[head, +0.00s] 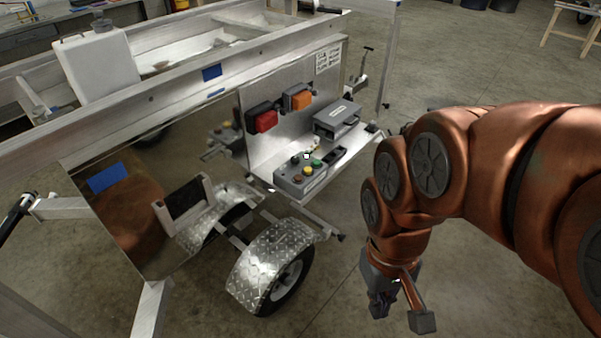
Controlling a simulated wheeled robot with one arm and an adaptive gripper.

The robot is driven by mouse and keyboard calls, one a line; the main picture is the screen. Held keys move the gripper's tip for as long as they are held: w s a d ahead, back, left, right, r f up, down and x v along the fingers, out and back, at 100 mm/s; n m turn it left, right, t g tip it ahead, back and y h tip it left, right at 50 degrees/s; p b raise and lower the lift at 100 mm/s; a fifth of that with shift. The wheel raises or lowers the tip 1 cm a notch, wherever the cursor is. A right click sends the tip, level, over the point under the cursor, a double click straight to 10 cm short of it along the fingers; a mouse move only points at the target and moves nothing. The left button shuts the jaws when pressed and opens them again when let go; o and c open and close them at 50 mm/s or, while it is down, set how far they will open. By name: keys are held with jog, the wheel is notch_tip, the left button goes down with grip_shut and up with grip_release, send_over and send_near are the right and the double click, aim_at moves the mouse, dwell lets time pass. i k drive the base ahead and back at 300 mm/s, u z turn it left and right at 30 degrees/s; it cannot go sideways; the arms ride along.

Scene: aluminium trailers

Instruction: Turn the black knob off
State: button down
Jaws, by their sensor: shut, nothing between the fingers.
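A grey control box (301,178) sits on the metal shelf of the trailer, with small red, yellow and green controls on its top. A small dark knob-like control (294,161) shows near its back left; it is too small to tell its setting. My gripper (379,305) hangs at the lower right, pointing down, clear of the box and to the right of the trailer wheel. It is shut and empty. My copper-coloured arm comes in from the right.
A grey metal case (337,119) stands behind the control box. A wheel with a tread-plate fender (265,258) stands below. Floor between my gripper and the trailer is clear.

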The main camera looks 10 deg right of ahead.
aim_at(295, 160)
jog(key=k, duration=0.6)
jog(key=z, duration=0.05)
jog(key=i, duration=1.2)
jog(key=u, duration=0.85)
